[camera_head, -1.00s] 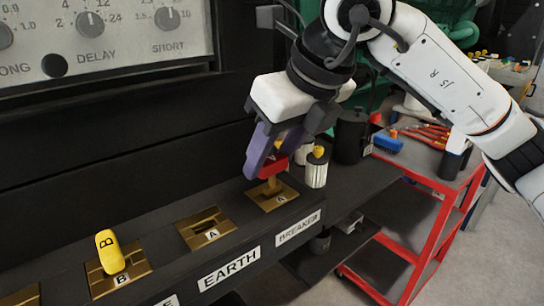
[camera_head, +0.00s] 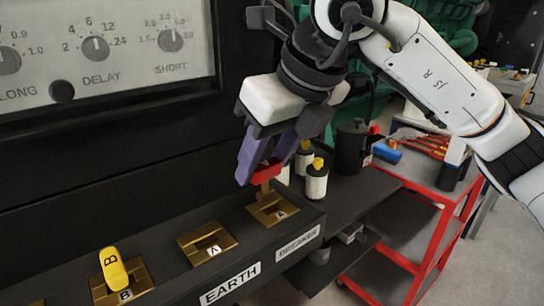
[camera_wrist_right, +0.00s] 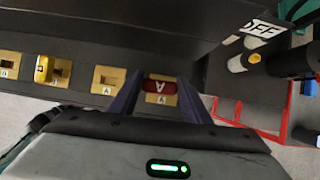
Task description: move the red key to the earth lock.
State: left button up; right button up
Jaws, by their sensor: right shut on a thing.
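The red key (camera_head: 265,172) is between the purple fingers of my right gripper (camera_head: 262,166), which is shut on it above the brass breaker lock (camera_head: 287,217). The key's brass shank points down at that lock; I cannot tell whether its tip is clear of the slot. In the right wrist view the red key (camera_wrist_right: 158,86), marked A, sits between the fingertips (camera_wrist_right: 158,92) over the lock plate. The earth lock (camera_head: 190,246), a brass plate marked A, is empty, left of the breaker lock; it also shows in the wrist view (camera_wrist_right: 106,70). My left gripper is not in view.
A yellow key (camera_head: 113,268) marked B stands in a brass lock further left. Small canisters with yellow tops (camera_head: 316,182) and a black cylinder (camera_head: 350,147) stand right of the breaker lock. A red trolley (camera_head: 440,195) is at the right. A dial panel (camera_head: 130,70) rises behind.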

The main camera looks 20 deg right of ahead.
jog(key=s+a, duration=0.3)
jog(key=a, duration=0.7)
jog(key=shift+s, duration=0.3)
jog(key=shift+b, duration=0.3)
jog(key=shift+f+b, duration=1.05)
jog(key=shift+b, duration=0.05)
jog(key=shift+f, duration=0.1)
jog(key=shift+f+b, duration=0.45)
jog(key=shift+b, duration=0.15)
jog(key=shift+f+b, duration=0.85)
jog(key=shift+b, duration=0.15)
jog(key=shift+f, duration=0.15)
